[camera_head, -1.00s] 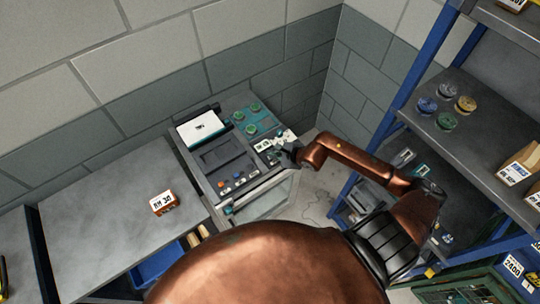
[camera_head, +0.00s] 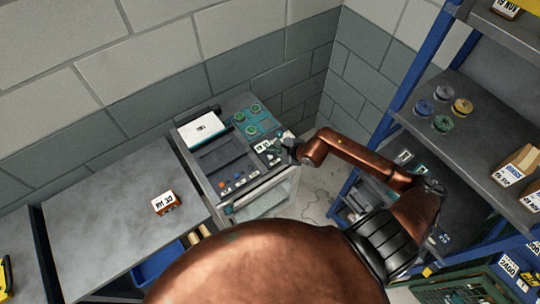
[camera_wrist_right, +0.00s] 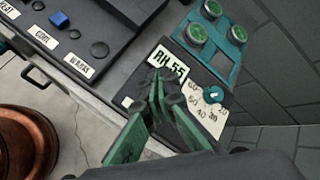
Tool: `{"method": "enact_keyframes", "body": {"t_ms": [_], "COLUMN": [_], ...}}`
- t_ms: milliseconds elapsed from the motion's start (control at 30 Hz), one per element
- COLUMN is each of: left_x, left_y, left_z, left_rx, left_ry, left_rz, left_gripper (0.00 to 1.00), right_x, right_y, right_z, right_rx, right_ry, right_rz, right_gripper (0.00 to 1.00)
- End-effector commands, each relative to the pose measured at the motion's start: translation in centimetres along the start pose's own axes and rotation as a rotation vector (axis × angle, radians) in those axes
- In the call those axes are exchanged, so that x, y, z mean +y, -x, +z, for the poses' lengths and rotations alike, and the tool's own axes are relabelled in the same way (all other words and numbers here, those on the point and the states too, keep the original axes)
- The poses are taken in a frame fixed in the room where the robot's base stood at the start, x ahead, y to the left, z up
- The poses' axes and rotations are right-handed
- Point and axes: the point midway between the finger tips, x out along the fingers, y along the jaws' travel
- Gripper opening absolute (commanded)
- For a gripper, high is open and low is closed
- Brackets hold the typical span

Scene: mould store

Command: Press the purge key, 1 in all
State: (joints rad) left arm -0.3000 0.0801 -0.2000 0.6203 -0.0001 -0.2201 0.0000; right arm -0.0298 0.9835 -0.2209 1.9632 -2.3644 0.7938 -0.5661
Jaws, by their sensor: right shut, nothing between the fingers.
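The control panel (camera_head: 203,163) is a grey cabinet top with a row of small keys (camera_head: 238,181) along its front edge. In the right wrist view, a blue key (camera_wrist_right: 59,19) and dark round keys (camera_wrist_right: 99,49) sit by labels such as HEAT and COOL. No label there reads clearly as purge, so I cannot tell which key it is. My right gripper (camera_head: 286,151) is shut and empty over the panel's right part. In the right wrist view its fingertips (camera_wrist_right: 160,92) overlap the panel just below the RH 55 display (camera_wrist_right: 166,62); contact is unclear. My left gripper is out of view.
A dial (camera_wrist_right: 213,95) with a numbered scale is right of the fingertips, and green round knobs (camera_wrist_right: 197,34) lie behind. A bench (camera_head: 110,215) bears a small RH 30 box (camera_head: 165,202). A blue-framed shelf (camera_head: 405,85) stands right; block walls close the back.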

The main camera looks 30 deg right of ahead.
Motion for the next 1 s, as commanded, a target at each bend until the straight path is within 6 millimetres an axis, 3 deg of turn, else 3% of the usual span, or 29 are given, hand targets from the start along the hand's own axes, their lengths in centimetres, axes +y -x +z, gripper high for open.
{"method": "enact_keyframes", "body": {"t_ms": [333, 1000], "left_x": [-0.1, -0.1], "left_y": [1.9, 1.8], "left_z": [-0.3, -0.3], "left_rx": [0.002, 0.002], "left_ry": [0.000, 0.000], "left_rz": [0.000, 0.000], "left_gripper": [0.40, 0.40], "right_x": [-1.7, -1.6], "right_y": [2.3, 2.3], "right_z": [1.6, 1.6], "right_rx": [0.000, 0.000], "right_ry": [0.001, 0.000], "right_rz": [-0.001, 0.000], "right_gripper": [0.00, 0.00]}}
